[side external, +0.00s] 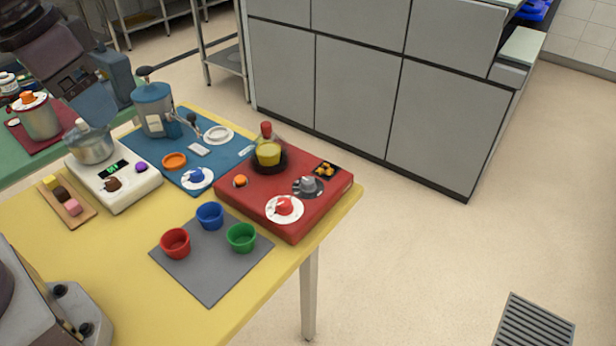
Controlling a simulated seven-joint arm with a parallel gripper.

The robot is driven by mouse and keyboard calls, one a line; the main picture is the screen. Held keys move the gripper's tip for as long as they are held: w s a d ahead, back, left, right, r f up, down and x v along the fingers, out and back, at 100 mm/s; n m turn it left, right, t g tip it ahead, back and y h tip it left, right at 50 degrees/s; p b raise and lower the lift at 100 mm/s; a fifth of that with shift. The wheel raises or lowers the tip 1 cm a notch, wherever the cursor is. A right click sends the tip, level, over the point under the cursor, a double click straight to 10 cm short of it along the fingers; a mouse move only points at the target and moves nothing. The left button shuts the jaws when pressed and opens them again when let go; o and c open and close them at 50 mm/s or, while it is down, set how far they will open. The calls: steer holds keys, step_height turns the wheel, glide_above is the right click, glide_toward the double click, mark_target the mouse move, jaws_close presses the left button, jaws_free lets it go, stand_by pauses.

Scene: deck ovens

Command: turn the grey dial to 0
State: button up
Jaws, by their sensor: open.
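The grey dial (307,185) sits on a dark round plate on top of the red unit (250,203), at its right side. Its marks are too small to read, so I cannot tell its setting. A red dial (284,206) on a white round plate is in front of it on the same unit. My gripper (108,92) is at the upper left, above the white scale and near the blue machine, well away from the grey dial. It is open, and I see nothing held in it.
A glass jug with yellow contents (268,155) stands behind the grey dial. An orange knob (240,181) is left of it. Red (175,243), blue (210,215) and green (241,238) cups stand on a grey mat. The blue machine (153,108) and white scale (115,183) are left.

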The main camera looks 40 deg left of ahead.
steer(key=w+d+f+g, duration=0.1)
steer(key=w+d+f, duration=0.15)
steer(key=w, duration=0.45)
steer(key=w+d+f+g, duration=0.2)
steer(key=w+f, duration=0.2)
steer(key=w, duration=0.4)
glide_above(308, 180)
step_height(308, 180, down, 9)
step_height(308, 180, down, 13)
steer(key=shift+r, duration=0.2)
steer(key=c, duration=0.9)
